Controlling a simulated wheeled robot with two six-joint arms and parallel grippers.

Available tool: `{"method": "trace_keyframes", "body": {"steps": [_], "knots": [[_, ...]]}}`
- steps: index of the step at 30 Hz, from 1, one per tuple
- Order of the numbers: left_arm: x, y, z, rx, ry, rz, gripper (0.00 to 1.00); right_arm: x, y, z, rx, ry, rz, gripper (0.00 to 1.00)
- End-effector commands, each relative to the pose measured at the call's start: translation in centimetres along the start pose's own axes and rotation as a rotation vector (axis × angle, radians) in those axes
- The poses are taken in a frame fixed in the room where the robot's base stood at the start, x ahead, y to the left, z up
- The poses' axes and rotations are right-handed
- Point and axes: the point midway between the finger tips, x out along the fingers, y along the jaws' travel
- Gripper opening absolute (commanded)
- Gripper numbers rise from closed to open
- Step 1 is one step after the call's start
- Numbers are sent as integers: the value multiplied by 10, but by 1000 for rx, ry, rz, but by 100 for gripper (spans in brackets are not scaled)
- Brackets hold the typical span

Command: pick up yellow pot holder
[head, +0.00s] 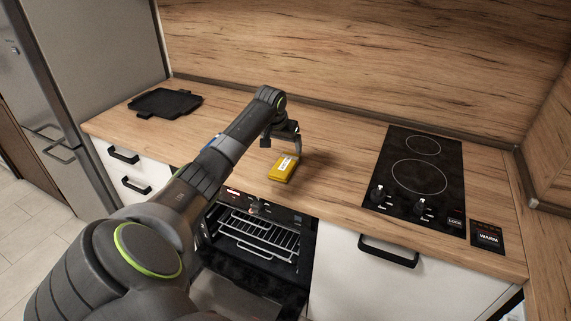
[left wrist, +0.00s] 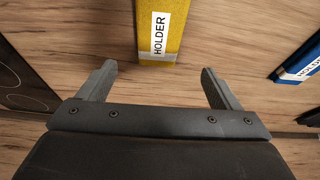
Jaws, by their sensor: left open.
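The yellow pot holder (head: 284,168) lies on the wooden counter above the open oven, with a white label on it. In the left wrist view the yellow pot holder (left wrist: 178,38) enters from the top edge and its label reads "HOLDER". My left gripper (head: 284,145) is open and empty, just beyond the pot holder in the head view. In the left wrist view its fingers (left wrist: 158,70) are spread wide, with the pot holder's near end ahead of the gap between them. My right gripper is not in view.
A blue item labelled "HOLDER" (left wrist: 300,60) lies to the right in the left wrist view. A black cooktop (head: 418,180) is at the right of the counter (head: 340,160). A black tray (head: 165,103) is at the left. The oven (head: 258,240) below is open.

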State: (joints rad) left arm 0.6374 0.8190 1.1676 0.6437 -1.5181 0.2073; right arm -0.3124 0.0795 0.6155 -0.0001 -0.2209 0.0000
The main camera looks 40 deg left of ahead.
Motion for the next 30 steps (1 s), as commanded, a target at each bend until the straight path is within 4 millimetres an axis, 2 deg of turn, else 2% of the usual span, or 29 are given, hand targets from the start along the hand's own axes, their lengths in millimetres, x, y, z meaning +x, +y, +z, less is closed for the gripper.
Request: {"method": "trace_keyframes", "body": {"steps": [3, 9, 14, 19, 24, 30], "knots": [[16, 0, 0, -1, -3, 1, 85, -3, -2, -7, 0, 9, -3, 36], [29, 0, 0, 0, 0, -1, 85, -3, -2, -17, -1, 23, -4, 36], [37, 1, 1, 0, -2, 0, 85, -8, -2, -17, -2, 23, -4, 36], [58, 3, 3, -1, -3, 0, 85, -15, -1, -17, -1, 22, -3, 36], [75, 3, 4, -1, -1, 0, 85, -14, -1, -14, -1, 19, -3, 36], [81, 3, 3, 0, 1, -1, 85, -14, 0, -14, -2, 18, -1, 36]]}}
